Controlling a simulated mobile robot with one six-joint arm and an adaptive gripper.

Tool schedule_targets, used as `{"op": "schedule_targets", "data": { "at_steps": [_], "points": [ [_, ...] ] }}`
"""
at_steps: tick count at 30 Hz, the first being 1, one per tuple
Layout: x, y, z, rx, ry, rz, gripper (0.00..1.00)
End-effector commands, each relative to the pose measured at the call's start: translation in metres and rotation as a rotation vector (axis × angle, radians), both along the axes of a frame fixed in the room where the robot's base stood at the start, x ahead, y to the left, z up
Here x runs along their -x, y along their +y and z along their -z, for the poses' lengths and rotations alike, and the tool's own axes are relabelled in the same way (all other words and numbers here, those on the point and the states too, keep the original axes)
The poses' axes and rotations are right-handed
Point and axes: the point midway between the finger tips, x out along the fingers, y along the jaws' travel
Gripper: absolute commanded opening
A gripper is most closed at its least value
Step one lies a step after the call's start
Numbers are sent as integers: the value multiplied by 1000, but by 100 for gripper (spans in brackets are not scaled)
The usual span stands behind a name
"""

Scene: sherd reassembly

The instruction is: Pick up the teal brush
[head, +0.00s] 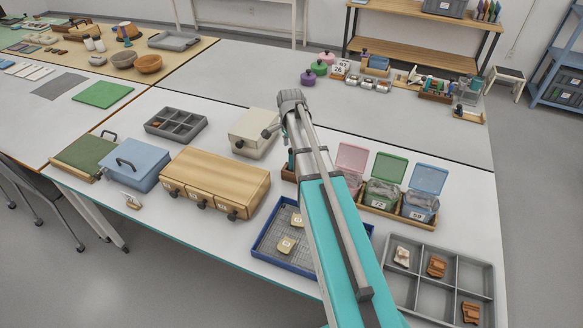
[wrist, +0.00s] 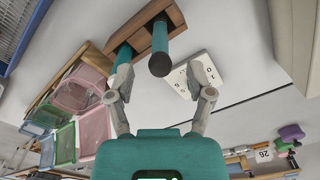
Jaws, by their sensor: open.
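Two teal handles stand in a wooden holder (wrist: 142,33) at the top of the wrist view. The nearer teal handle (wrist: 160,40) ends in a dark round tip; the other teal handle (wrist: 123,55) is to its left. I cannot tell which is the teal brush. In the head view a teal handle (head: 291,160) shows just left of my arm, which hides most of the holder. My gripper (wrist: 160,95) is open and empty in the wrist view. The dark tip lies ahead of the gap between its fingers, apart from both. The head view does not show the fingers clearly.
A white numbered card (wrist: 202,75) lies beside the holder, behind my right finger. Pink, green and blue lidded boxes (head: 382,193) stand in a wooden tray right of my arm. A beige box (head: 252,128) and a blue-rimmed tray (head: 262,240) are left of it.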

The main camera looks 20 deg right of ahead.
Motion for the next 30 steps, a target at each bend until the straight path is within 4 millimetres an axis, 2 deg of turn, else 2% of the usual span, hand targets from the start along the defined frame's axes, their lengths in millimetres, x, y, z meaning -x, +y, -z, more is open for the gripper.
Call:
{"op": "schedule_targets", "data": {
  "at_steps": [14, 30],
  "points": [
    [0, -1, 3, 0, 0, 1, 68],
    [0, -3, 40, 0, 0, 2, 68]
  ]
}}
